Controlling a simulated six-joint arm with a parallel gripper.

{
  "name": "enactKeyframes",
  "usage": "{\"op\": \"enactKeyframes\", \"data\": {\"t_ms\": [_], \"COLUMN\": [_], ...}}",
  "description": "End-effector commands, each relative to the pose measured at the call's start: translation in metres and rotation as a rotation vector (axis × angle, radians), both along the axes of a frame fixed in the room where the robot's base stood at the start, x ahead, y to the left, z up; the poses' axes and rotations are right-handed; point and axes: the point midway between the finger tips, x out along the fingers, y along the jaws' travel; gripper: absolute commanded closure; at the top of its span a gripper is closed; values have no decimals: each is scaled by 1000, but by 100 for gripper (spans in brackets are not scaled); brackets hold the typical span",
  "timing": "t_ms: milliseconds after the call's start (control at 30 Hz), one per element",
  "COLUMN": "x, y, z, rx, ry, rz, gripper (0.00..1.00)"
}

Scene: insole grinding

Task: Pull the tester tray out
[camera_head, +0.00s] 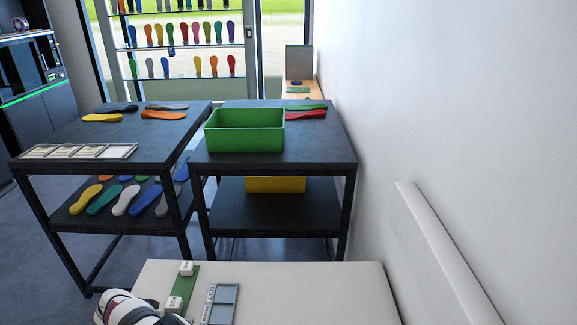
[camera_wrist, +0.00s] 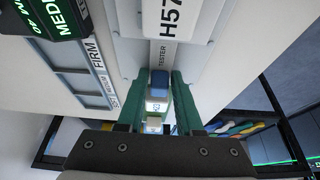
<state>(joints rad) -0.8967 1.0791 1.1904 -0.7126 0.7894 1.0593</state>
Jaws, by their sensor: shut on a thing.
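In the wrist view, a light-grey unit with a large "H57" label fills the upper middle. A narrow grey strip (camera_wrist: 162,53) marked "TESTER" runs below that label. My gripper (camera_wrist: 160,76) has two green fingers reaching toward the strip. They are shut on a small blue block (camera_wrist: 159,84), which looks like the tester tray's handle. Pale parts show below the block between the fingers. How far the tray is out cannot be told.
In the wrist view, a "FIRM" scale (camera_wrist: 96,58) and a dark green-lit display (camera_wrist: 62,15) are to the left. The head view shows two dark tables, a green bin (camera_head: 244,139), a yellow bin (camera_head: 275,184), several insoles and a white bench (camera_head: 310,290) in front.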

Motion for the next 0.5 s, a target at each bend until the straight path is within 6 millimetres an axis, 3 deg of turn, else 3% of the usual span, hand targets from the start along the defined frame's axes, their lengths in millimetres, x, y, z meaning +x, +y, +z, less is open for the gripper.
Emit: {"op": "enactKeyframes", "data": {"t_ms": [133,167,233,500], "x": [7,7,7,7], "y": [0,0,0,0], "z": [0,0,0,1], "rx": [1,1,1,1], "ry": [0,0,0,0], "rz": [-1,0,0,0], "gripper": [100,62,50,50]}}
